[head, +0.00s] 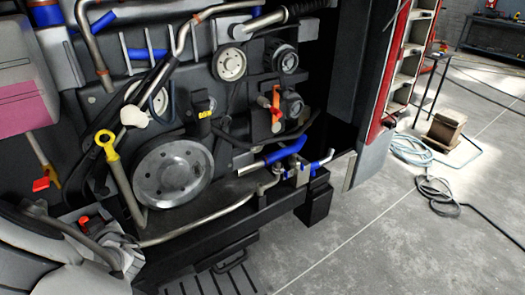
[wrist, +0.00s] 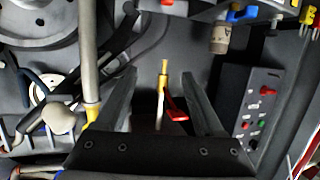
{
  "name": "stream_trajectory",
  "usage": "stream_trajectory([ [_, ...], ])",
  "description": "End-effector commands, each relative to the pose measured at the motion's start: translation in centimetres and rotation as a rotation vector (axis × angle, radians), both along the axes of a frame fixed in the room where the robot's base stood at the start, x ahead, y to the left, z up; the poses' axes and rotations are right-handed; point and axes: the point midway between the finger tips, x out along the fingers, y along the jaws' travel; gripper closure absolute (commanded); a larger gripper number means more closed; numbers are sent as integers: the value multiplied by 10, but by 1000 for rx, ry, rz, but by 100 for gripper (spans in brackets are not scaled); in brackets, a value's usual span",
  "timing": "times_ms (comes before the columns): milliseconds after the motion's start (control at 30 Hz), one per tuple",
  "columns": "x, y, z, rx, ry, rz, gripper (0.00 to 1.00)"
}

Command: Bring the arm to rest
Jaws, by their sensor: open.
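My gripper (wrist: 159,74) is open in the wrist view, with its two dark fingers apart. A thin pale rod with a yellow tip (wrist: 163,72) and a red flag-like piece (wrist: 175,109) shows in the gap between them. It appears to lie beyond the fingers, and I see no grip on it; the exact distance cannot be told. Grey parts that look like my arm fill the lower left of the head view, and the fingers cannot be made out clearly there.
The engine bay holds a large grey pulley (head: 172,173), a yellow-ringed dipstick (head: 107,145), an orange-red handle (head: 275,103) and blue-sleeved pipes (head: 286,150). In the wrist view a switch panel (wrist: 250,125) stands to the right. Cables (head: 440,195) lie on the open floor.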

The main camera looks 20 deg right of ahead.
Motion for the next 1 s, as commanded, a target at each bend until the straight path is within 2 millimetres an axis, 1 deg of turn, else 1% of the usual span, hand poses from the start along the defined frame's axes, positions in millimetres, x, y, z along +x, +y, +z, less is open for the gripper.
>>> stream_trajectory([
  [100,1,-1,1,1,2,-2,30],
  [167,3,-5,3,2,10,-13,30],
  [267,10,-23,12,4,51,-57,30],
  [367,19,-53,25,9,124,-125,30],
  [433,23,-78,37,12,186,-173,30],
  [500,24,-103,47,12,247,-214,30],
  [567,22,-123,58,15,295,-244,30],
  [633,18,-146,71,18,349,-273,30],
  [700,12,-168,84,19,399,-298,30],
  [767,4,-186,96,18,438,-313,30],
  [867,-11,-215,115,16,498,-335,30],
  [1000,-39,-254,143,5,566,-358,30],
])
